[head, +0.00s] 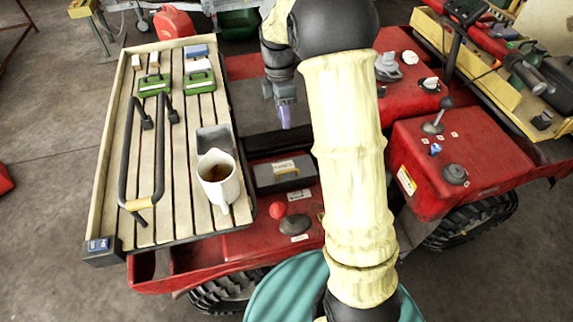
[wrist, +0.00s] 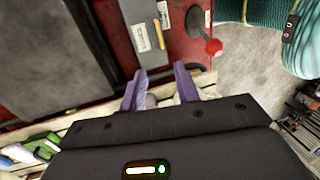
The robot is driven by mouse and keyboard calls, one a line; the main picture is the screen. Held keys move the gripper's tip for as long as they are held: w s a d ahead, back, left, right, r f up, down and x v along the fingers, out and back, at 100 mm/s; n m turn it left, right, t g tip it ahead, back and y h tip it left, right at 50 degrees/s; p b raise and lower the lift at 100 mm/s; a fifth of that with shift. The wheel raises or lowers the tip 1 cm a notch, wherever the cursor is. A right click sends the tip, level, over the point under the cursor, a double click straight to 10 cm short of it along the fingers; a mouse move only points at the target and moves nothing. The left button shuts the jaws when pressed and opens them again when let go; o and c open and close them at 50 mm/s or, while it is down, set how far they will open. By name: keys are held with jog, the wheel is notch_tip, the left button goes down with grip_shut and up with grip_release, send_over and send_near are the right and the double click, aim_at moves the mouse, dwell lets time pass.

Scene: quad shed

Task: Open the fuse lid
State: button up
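A dark grey lid (head: 285,172), which looks like the fuse lid, lies flat in the red body of the quad, with a pale label and a small yellow mark. It also shows in the wrist view (wrist: 151,57) as a grey panel with a label and a yellow bar, just beyond the fingertips. It looks shut. My gripper (head: 285,120) points down over the quad, behind the lid in the head view. In the wrist view my gripper (wrist: 158,75) has its two purple fingers apart with nothing held between them.
A red-knobbed lever (head: 279,210) stands in front of the lid. A slatted rack (head: 110,155) at left carries a white jug (head: 218,180), a black bar handle (head: 127,150) and green-handled items. A red panel (head: 450,160) with knobs is at right. A teal coil (head: 285,290) is near me.

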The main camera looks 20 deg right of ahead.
jog(key=p, duration=0.1)
send_over(287, 165)
jog(key=s+a, duration=0.1)
jog(key=s, duration=0.3)
notch_tip(287, 165, down, 17)
jog(key=shift+a+f, duration=0.1)
dwell(0.3)
grip_shut()
